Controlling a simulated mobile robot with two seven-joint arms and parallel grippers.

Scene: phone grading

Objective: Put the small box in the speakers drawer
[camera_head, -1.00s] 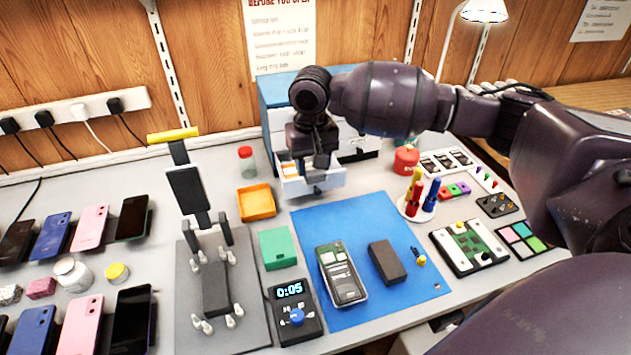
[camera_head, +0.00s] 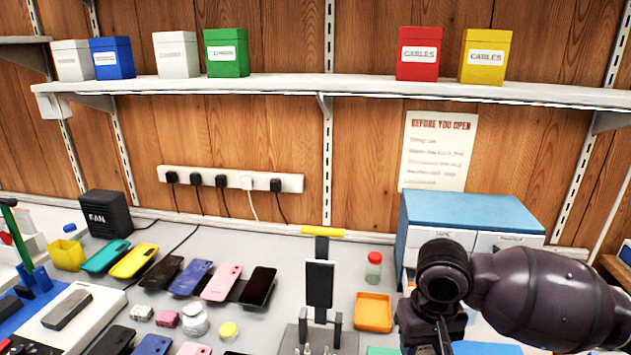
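The drawer cabinet (camera_head: 470,212) has a blue top and stands at the back right against the wall. Two upper drawer labels show, but I cannot read one as speakers; the lower front is hidden by my arm. My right gripper (camera_head: 432,342) points down in front of the cabinet. Its fingertips are cut off by the lower edge, so what it holds cannot be seen. My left gripper is not in view.
A shelf (camera_head: 290,88) above carries white, blue, green, red and yellow boxes. Several phones (camera_head: 222,282) lie on the table, with a phone stand (camera_head: 320,283), orange tray (camera_head: 373,312), red-lidded jar (camera_head: 374,267) and black fan box (camera_head: 106,213) around them.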

